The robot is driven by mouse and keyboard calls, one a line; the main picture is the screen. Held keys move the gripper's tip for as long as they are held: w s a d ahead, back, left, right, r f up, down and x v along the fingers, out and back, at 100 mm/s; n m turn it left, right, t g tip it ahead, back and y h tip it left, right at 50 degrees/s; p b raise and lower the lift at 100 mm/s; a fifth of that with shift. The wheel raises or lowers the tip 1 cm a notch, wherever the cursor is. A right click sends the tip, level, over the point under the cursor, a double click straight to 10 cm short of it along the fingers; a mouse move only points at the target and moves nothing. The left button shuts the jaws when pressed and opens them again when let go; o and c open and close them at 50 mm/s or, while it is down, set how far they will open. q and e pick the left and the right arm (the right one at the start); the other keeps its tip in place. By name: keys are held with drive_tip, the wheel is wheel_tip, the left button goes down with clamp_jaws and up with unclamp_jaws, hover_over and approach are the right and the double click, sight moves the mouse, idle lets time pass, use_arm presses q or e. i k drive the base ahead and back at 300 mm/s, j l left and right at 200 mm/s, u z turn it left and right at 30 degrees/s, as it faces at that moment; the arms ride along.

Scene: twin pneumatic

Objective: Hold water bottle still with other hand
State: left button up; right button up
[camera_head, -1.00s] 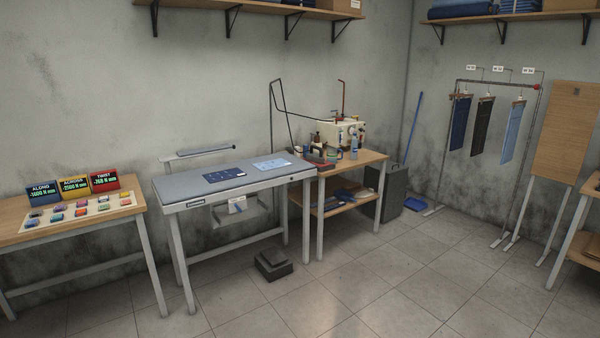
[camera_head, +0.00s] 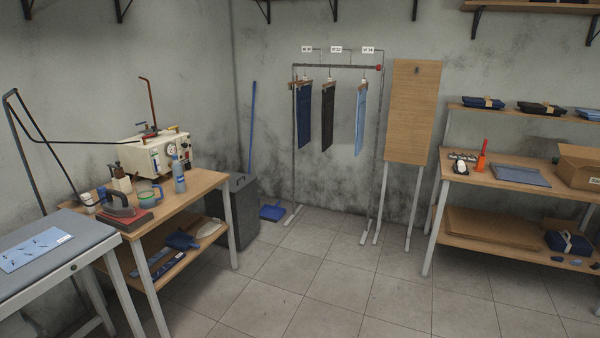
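A blue-grey bottle (camera_head: 179,175), likely the water bottle, stands upright on the wooden side table (camera_head: 205,186), in front of the cream machine with gauges (camera_head: 160,155). Nothing touches it from my side. Neither of my grippers shows in the head view.
A mug (camera_head: 149,193), an iron on a red pad (camera_head: 124,212) and small bottles share the side table. A grey padded table (camera_head: 45,252) stands at the left. A dark bin (camera_head: 240,210), a trouser rack (camera_head: 340,66) and a wooden shelf unit (camera_head: 515,172) stand beyond. The tiled floor (camera_head: 310,285) is clear.

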sight(176, 168)
drive_tip(key=i+l+z, duration=0.15)
drive_tip(key=i+z, duration=0.15)
drive_tip(key=i, duration=1.65)
drive_tip(key=i+j+u, duration=0.15)
drive_tip(key=i+u, duration=0.95)
drive_tip(key=u, duration=0.2)
drive_tip(key=i+l+u, duration=0.65)
drive_tip(key=u, duration=0.2)
